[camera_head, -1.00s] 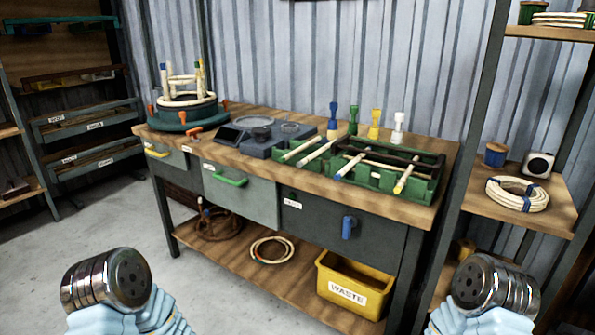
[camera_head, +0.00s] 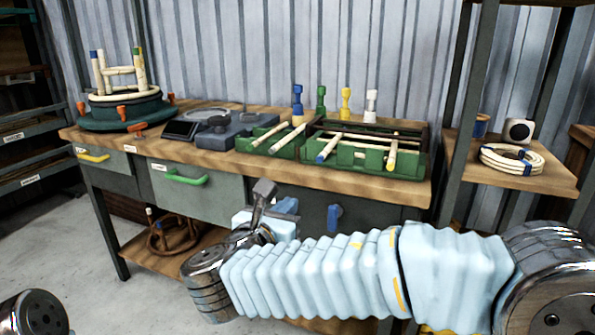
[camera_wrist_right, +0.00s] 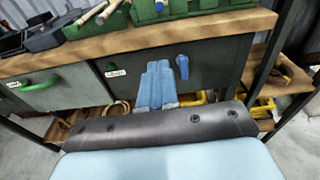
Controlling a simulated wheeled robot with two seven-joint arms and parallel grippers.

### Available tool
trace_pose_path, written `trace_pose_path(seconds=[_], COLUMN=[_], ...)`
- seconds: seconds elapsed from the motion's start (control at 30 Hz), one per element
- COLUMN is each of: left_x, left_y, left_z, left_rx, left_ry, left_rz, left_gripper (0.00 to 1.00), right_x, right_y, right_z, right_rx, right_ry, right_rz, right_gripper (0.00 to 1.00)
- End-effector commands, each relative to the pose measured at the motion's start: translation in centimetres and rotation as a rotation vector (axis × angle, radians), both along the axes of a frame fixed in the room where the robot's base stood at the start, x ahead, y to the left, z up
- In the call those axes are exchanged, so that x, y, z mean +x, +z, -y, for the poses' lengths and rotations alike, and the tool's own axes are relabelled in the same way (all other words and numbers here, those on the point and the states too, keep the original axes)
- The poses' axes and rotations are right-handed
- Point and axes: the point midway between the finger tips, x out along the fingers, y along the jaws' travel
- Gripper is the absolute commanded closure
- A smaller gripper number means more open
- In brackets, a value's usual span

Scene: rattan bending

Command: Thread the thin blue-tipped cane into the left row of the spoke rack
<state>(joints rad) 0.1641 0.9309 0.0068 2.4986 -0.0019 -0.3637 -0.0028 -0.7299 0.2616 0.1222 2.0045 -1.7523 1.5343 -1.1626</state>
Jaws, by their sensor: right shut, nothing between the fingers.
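A pale cane with a blue tip (camera_head: 328,148) lies slanted in the right part of the green tray (camera_head: 350,173) on the bench. Another cane with a yellow tip (camera_head: 392,157) lies beside it, and two plainer canes (camera_head: 288,138) lie at the left. A round dark-green stand (camera_head: 110,120) at the bench's left end holds upright canes, one blue-tipped (camera_head: 97,68). I cannot tell which of these is the spoke rack. My right gripper (camera_head: 287,206) is in front of the bench drawers, below the tray; its blue fingers (camera_wrist_right: 158,84) are together and empty. My left gripper is out of view.
A grey scale-like device (camera_head: 225,130) stands between stand and tray. Blue, green, yellow and white posts (camera_head: 346,104) stand behind the tray. A green drawer handle (camera_head: 188,180) and a blue one (camera_head: 334,217) jut out. A shelf (camera_head: 545,172) with a cane coil stands right.

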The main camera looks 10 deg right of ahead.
Motion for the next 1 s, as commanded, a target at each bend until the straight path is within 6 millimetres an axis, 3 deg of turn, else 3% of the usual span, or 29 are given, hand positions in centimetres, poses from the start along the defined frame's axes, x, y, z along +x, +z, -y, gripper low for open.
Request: trace_pose_path(seconds=[0.1, 0.17, 0.37, 0.7, 1.0], left_x=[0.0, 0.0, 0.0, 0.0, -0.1], left_y=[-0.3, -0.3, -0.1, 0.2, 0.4], left_z=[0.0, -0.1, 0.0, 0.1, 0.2], left_rx=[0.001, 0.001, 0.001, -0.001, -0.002], left_ry=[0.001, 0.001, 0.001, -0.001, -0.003], left_rz=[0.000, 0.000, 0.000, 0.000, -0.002], left_gripper=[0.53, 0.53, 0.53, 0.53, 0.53], right_x=[-1.0, -1.0, 1.4, 7.3, 10.2], right_y=[3.2, 3.7, 3.7, 3.6, 3.6], right_z=[0.1, 0.3, 2.0, 5.9, 7.8], right_rx=[-0.051, -0.060, -0.062, -0.061, -0.061], right_ry=[-0.015, -0.019, -0.024, -0.022, -0.020], right_rz=[0.081, 0.094, 0.092, 0.090, 0.089], right_gripper=[1.00, 1.00, 1.00, 1.00, 1.00])
